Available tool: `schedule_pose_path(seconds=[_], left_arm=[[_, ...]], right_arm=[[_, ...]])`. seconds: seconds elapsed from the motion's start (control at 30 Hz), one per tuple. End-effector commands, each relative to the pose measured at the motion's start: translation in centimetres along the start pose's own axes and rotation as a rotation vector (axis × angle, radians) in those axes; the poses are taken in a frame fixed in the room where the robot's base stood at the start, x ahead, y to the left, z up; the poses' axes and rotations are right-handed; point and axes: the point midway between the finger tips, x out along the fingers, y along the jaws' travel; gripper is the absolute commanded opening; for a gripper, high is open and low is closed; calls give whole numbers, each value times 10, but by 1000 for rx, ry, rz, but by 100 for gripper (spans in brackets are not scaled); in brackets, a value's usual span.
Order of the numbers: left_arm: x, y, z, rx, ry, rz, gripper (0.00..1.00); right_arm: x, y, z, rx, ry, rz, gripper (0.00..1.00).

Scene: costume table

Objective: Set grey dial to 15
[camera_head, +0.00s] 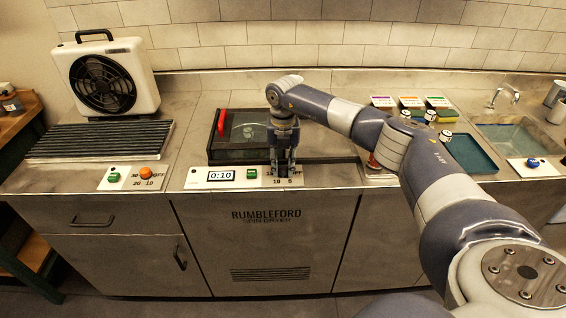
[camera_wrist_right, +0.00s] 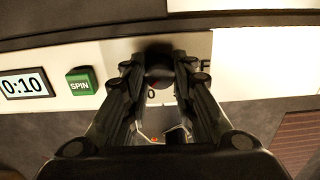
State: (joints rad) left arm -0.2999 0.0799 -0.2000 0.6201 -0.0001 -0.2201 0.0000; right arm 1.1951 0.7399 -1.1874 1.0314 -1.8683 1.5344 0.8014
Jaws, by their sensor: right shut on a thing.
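The grey dial (camera_wrist_right: 158,78) sits on the white control panel (camera_head: 200,182) at the front edge of the counter. My right gripper (camera_head: 284,168) points down at the panel and hides most of the dial in the head view. In the right wrist view my right gripper (camera_wrist_right: 159,72) has its fingertips on both sides of the dial, shut on it. The dial's pointer is hidden. The panel display (camera_head: 220,175) reads 0:10. The green SPIN button (camera_wrist_right: 81,81) is left of the dial. My left gripper is not in view.
A dark lidded box with a red handle (camera_head: 222,122) is set just behind the panel. Left are a fan (camera_head: 105,80) and another panel with an orange knob (camera_head: 146,173). Right are a blue tray (camera_head: 472,152), several small bottles and a sink (camera_head: 515,140).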

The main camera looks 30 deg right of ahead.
Motion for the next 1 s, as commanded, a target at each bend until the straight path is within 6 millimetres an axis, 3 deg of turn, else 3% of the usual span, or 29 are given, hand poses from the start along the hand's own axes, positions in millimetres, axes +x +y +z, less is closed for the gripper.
schedule_pose_path(seconds=[0.6,1.0], left_arm=[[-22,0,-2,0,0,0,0],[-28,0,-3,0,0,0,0]], right_arm=[[-4,0,2,555,-6,5,1],[-3,0,2,747,-6,5,1]])
